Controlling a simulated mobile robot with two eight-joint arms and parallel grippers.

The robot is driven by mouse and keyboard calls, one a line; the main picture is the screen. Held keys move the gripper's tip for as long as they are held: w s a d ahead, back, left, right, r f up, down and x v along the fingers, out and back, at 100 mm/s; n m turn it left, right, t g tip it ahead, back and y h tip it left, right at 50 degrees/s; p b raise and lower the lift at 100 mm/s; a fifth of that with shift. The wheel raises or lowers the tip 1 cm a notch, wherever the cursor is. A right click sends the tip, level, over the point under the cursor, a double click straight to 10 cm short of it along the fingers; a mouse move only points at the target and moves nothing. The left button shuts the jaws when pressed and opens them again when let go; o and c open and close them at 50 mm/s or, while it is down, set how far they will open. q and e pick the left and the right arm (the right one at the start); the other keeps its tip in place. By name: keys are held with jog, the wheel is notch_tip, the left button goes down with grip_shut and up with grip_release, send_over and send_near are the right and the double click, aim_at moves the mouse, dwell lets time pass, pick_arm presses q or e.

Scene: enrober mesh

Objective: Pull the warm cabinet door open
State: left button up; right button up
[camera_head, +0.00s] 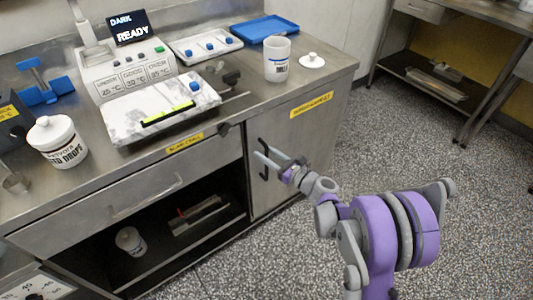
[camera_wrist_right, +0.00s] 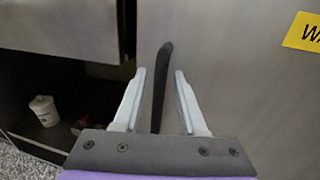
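My right gripper (camera_head: 264,156) is at the handle. In the right wrist view the handle (camera_wrist_right: 161,85) stands between the two open fingers of the gripper (camera_wrist_right: 158,75), with a visible gap on each side. The door (camera_wrist_right: 225,70) fills the right of that view. My left gripper is not in view.
The bench top holds a machine (camera_head: 130,70), a white jar (camera_head: 277,60) and a blue tray (camera_head: 267,30). The speckled floor (camera_head: 440,150) to the right is clear.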

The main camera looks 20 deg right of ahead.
grip_shut()
dwell(1.2)
